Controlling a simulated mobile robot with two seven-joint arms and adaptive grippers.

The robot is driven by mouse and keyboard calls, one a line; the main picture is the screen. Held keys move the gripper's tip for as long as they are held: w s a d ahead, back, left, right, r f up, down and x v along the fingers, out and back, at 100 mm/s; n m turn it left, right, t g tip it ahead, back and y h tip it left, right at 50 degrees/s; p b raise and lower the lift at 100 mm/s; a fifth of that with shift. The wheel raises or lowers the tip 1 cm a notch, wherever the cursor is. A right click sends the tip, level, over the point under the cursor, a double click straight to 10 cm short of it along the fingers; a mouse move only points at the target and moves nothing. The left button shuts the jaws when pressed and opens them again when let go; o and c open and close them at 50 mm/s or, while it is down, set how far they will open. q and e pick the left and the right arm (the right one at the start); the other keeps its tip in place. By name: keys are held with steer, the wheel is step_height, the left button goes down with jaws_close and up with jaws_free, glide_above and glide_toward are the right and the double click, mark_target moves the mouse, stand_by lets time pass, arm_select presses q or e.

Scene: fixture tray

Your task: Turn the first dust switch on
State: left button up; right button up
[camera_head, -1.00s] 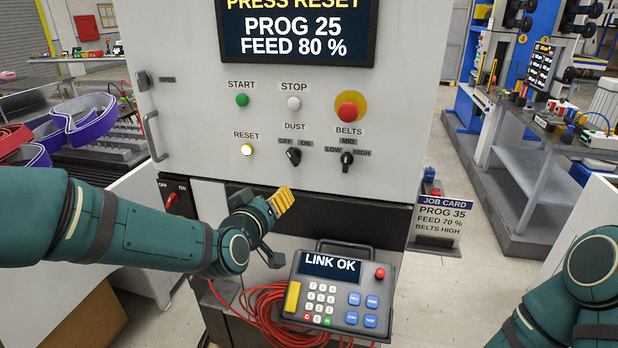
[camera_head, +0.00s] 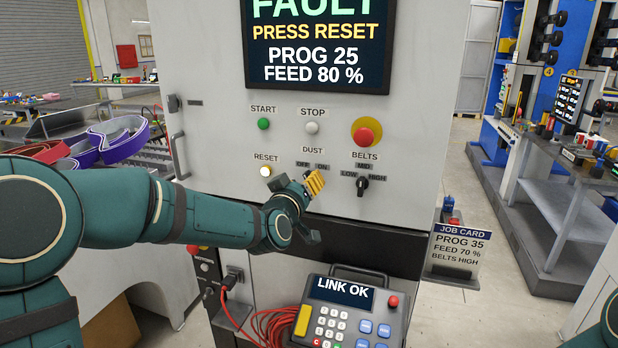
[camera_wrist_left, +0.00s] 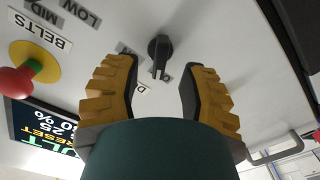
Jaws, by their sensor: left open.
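My left gripper (camera_head: 314,184) is open in front of the machine panel, at the dust switch below the DUST label (camera_head: 312,149). In the head view the gripper hides the switch; only parts of its OFF and ON labels show. In the left wrist view, which is upside down, the black dust switch (camera_wrist_left: 160,48) shows just beyond and between the two yellow-padded fingers (camera_wrist_left: 160,78). The fingers stand apart on either side of it and are not closed on it. I cannot tell surely which label the knob points to. My right gripper is out of view.
Left of the gripper is the lit RESET button (camera_head: 265,171); right is the BELTS selector (camera_head: 362,184). The red stop button (camera_head: 364,136) sits above that. The screen (camera_head: 318,45) reads FAULT, PRESS RESET. A pendant (camera_head: 350,310) stands below.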

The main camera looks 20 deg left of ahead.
arm_select(q)
steer(key=shift+w, duration=1.75)
steer(key=shift+s, duration=0.15)
jaws_close()
